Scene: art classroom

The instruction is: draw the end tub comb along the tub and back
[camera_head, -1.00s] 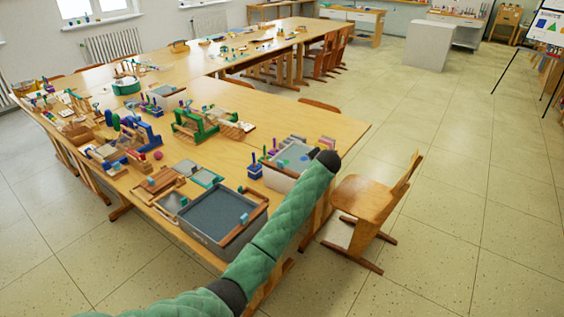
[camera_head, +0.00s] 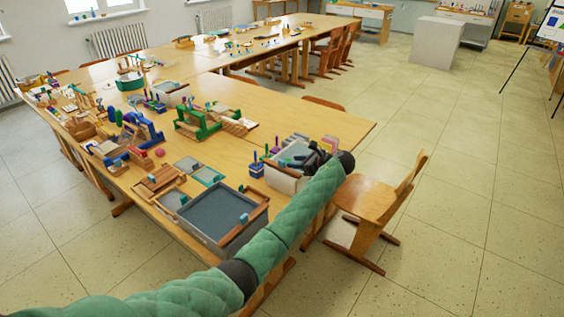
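A white tub (camera_head: 281,183) with a blue-grey surface stands at the table's right edge. My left gripper (camera_head: 309,159), black and small in the view, is over the right part of this tub. Its fingers blend together, and I cannot tell whether they are open or touching anything. The gripper and arm hide that end of the tub, and no comb shows clearly there. A larger grey tub (camera_head: 208,237) with brown wooden rails stands nearer. A small blue piece (camera_head: 244,218) sits by its right rail. My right gripper is not in view.
Purple-blue peg stands (camera_head: 257,167) are beside the white tub's left side. Wooden trays (camera_head: 160,180) and a green frame (camera_head: 195,123) stand to the left. A wooden chair (camera_head: 375,207) is close to the table's right side. Bare tabletop (camera_head: 270,105) lies behind.

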